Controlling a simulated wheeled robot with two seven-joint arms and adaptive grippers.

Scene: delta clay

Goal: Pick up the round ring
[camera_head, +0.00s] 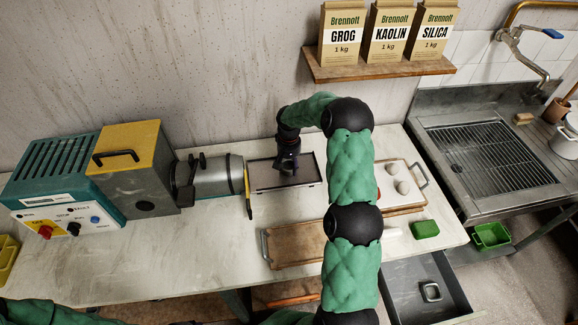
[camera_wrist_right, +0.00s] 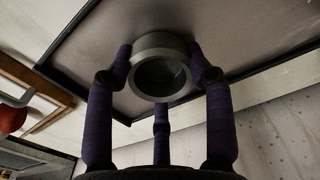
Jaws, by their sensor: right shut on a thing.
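The round ring (camera_wrist_right: 158,44) is a short grey ring with an open middle, seen in the right wrist view. My right gripper (camera_head: 288,168) reaches down over the shallow dark-rimmed tray (camera_head: 285,189) in the middle of the worktop. Its purple fingers (camera_wrist_right: 160,85) are closed around the ring's outside. In the head view the gripper hides the ring. I cannot tell whether the ring touches the tray floor. My left gripper is out of view; only a green part of my left arm shows at the bottom left.
The grey machine barrel (camera_head: 220,176) stands close left of the tray. A wooden board (camera_head: 290,246) lies in front, partly behind my right arm. A white tray with round balls (camera_head: 403,187) and a green block (camera_head: 425,229) are right. An open drawer (camera_head: 405,278) juts out below.

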